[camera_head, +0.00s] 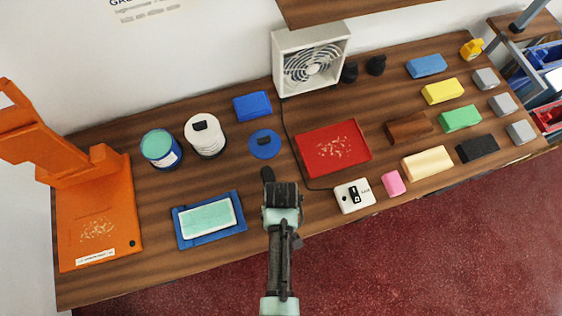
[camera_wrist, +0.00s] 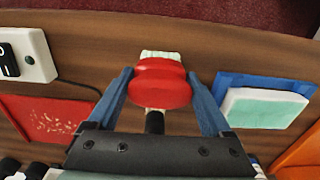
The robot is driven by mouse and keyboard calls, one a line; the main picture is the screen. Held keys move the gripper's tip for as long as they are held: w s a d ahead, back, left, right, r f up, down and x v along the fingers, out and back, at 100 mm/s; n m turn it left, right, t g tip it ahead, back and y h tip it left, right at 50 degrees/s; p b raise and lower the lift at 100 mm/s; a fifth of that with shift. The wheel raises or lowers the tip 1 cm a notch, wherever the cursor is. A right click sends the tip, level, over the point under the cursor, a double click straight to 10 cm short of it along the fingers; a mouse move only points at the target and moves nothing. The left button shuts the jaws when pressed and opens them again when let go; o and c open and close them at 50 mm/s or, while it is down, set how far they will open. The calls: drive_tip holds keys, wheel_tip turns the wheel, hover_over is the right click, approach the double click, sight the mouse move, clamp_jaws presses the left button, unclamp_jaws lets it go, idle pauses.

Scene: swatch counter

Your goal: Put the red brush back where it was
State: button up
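The red brush shows in the wrist view (camera_wrist: 160,85), with a rounded red head, pale bristles at its front end and a black handle running back under my gripper. In the head view my gripper (camera_head: 282,190) is over the front middle of the counter and hides the red head. A dark rounded end shows just behind it, probably the handle. I cannot tell whether the brush touches the counter.
The blue tray with a pale green pad (camera_head: 240,226) is left of my gripper. The red tray (camera_head: 361,162) and white switch box (camera_head: 344,201) are to the right. A blue disc (camera_head: 264,151) lies behind, near a cable. Bare counter (camera_head: 160,262) shows at front left.

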drive_tip(key=shift+o, duration=0.9)
drive_tip(key=shift+r, duration=0.1)
